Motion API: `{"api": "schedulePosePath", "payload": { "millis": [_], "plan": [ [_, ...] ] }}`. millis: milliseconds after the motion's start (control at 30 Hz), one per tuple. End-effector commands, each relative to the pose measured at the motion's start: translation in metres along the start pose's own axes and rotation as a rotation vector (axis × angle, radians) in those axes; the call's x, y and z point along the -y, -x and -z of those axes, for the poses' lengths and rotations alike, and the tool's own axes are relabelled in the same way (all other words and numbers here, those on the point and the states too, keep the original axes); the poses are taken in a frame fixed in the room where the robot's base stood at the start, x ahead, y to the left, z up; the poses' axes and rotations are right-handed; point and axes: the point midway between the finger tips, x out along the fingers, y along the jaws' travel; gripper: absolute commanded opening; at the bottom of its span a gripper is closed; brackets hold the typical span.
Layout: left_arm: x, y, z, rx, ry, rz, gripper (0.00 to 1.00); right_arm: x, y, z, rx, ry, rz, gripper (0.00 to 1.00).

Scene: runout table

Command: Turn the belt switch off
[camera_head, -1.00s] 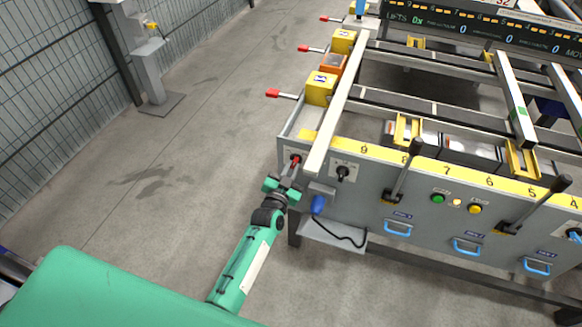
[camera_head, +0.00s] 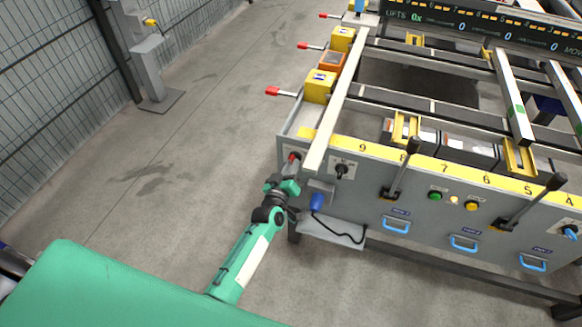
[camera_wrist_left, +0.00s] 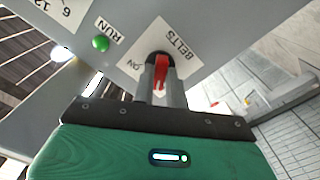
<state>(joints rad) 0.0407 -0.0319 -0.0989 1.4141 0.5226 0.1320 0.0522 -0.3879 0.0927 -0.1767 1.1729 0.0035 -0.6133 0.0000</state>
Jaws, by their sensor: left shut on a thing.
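The belt switch (camera_wrist_left: 161,70) is a red handle on a white plate marked BELTS and ON, seen upside down in the left wrist view. In the head view the red switch (camera_head: 293,156) sits at the left end of the grey front panel (camera_head: 365,200). My left gripper (camera_wrist_left: 162,85) is shut on the red handle, with a grey finger on each side of it. In the head view my left gripper (camera_head: 291,170) reaches up to the switch from below and hides part of it. The right gripper is not in view.
Right of the switch is a black knob (camera_head: 342,171). Further right are two black levers (camera_head: 400,172), a green button (camera_head: 436,196) and blue drawer handles (camera_head: 396,227). A blue item (camera_head: 317,202) hangs below.

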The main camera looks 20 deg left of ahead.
Motion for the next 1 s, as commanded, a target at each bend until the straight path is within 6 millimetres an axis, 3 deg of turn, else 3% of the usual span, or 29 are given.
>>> {"api": "schedulePosePath", "payload": {
  "millis": [400, 933, 967, 1000],
  "plan": [
    [-0.0004, -0.0003, 0.0007, -0.002, 0.179, -0.001, 0.0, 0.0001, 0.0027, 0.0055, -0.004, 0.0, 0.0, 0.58],
    [-0.0005, -0.0003, 0.001, -0.002, 0.204, 0.0, 0.0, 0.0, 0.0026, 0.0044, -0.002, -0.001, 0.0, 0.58],
    [-0.0005, -0.0003, 0.001, -0.002, 0.204, 0.0, 0.17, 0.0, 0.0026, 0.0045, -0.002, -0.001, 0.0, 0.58],
    [-0.0004, -0.0003, 0.0009, -0.002, 0.204, 0.0, 0.25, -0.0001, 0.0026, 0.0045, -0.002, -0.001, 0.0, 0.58]
  ]
}}
